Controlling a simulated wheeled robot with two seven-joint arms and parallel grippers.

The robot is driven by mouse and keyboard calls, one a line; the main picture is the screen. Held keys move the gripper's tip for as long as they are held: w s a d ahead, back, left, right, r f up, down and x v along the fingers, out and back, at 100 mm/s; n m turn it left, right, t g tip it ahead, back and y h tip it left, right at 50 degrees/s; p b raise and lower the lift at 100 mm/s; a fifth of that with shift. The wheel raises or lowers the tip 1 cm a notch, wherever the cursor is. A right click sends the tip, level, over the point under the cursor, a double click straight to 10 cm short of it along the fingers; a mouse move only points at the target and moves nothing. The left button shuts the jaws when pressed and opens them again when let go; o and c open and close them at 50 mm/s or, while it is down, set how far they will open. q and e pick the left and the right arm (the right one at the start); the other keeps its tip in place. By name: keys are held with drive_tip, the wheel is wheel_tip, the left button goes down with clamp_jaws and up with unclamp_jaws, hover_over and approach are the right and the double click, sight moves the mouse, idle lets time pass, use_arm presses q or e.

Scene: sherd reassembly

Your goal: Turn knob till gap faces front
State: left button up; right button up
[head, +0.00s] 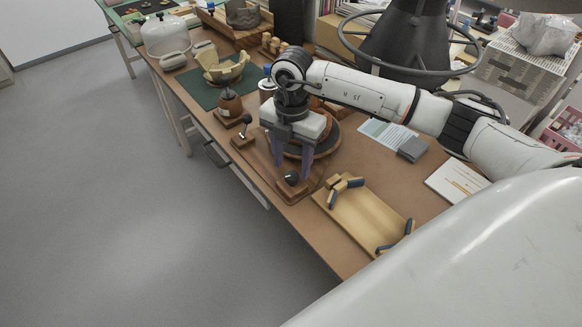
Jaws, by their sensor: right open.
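A small dark knob (291,178) stands on a wooden base (268,183) near the front edge of the workbench. My right gripper (292,171) points down with its two purple-grey fingers apart, one on each side of the knob in this view. I cannot tell whether the fingers touch the knob. Behind the gripper is a dark round turntable (325,146) with a reddish-brown vessel (328,122) on it. The gripper body hides most of the vessel, so I cannot see which way its gap faces. My left gripper is not in view.
A small lever stand (243,137), a brown pot (230,103) and a yellowish broken bowl (223,70) stand to the left. A grey block (412,149) lies behind the tray.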

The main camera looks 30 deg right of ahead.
sight(292, 175)
wheel_tip(292, 175, down, 3)
drive_tip(key=shift+f, duration=0.2)
drive_tip(key=c, duration=1.1)
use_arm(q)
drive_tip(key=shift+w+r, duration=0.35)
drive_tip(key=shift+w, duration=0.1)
use_arm(e)
drive_tip(key=shift+o, duration=0.3)
